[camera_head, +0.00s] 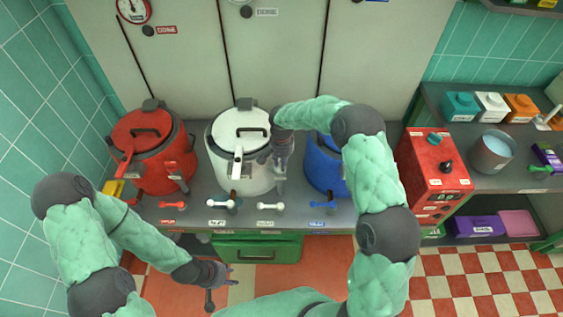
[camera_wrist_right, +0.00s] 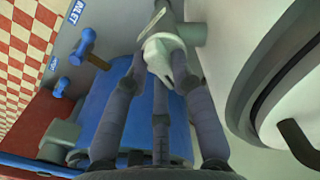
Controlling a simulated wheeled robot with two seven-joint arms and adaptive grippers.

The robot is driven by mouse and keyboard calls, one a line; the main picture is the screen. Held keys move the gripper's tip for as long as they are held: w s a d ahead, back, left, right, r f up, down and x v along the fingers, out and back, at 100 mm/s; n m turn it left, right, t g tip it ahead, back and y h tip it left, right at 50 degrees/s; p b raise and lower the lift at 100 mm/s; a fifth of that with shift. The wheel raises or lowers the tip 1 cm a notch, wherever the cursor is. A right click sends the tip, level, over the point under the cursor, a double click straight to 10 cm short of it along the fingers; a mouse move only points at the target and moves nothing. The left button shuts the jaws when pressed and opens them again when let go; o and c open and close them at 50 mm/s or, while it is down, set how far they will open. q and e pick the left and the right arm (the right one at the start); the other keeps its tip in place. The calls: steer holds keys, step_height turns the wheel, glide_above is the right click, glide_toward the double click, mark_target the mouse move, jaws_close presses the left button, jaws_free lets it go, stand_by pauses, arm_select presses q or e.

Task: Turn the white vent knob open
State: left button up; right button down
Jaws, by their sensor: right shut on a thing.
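The white kettle (camera_head: 228,170) stands on the grey counter between a red and a blue kettle. In the right wrist view the white vent knob (camera_wrist_right: 158,48) sits on a grey stub at the kettle's side. My right gripper (camera_wrist_right: 162,65) is shut on this knob, with its fingers around it. In the head view my right gripper (camera_head: 277,158) is at the white kettle's right side and hides the knob. My left gripper (camera_head: 223,284) is low in front of the counter, away from the kettles, empty with its fingers apart.
The red kettle (camera_head: 150,155) is to the left, and the blue kettle (camera_head: 322,168) is close on the right, partly behind my right arm. Red, white and blue handles line the counter front. A red box (camera_head: 433,165) stands further right. Floor in front is clear.

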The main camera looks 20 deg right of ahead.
steer(key=shift+w+n, duration=0.1)
steer(key=shift+n, duration=1.2)
steer(key=c, duration=1)
jaws_free()
steer(key=shift+c, duration=0.2)
steer(key=shift+r, duration=0.15)
step_height(320, 180, up, 12)
steer(key=shift+f, duration=0.25)
